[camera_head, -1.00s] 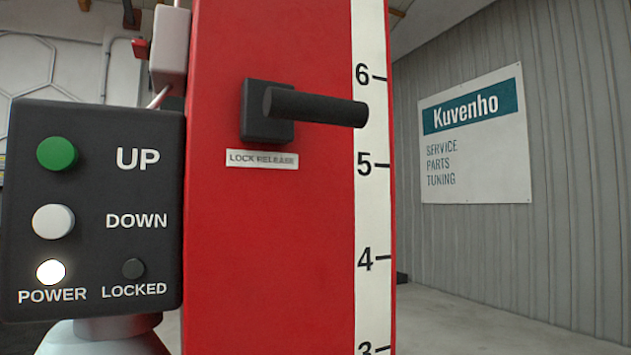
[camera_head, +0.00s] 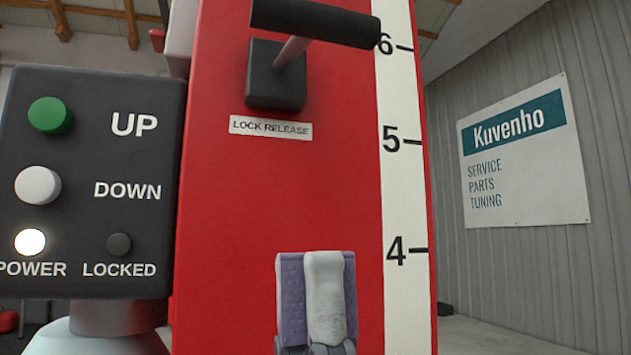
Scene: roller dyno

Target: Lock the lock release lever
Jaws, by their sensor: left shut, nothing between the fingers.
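The lock release lever has a thick black handle (camera_head: 315,22) that lies roughly crosswise, with a slight tilt, at the top of the picture. A pale rod joins it to a dark square base (camera_head: 265,95) on the red column (camera_head: 280,190). A white "LOCK RELEASE" label (camera_head: 271,127) sits under the base. My left gripper (camera_head: 318,262), with purple and whitish finger pads, points up in front of the column. It is shut and empty, well below the lever and apart from it. My right gripper is out of view.
A dark control box (camera_head: 85,215) stands left of the column. It has a green UP button (camera_head: 50,115), a white DOWN button (camera_head: 38,185), a lit POWER lamp (camera_head: 30,242) and a dark LOCKED lamp (camera_head: 119,244). A white number scale (camera_head: 402,200) runs down the column's right side.

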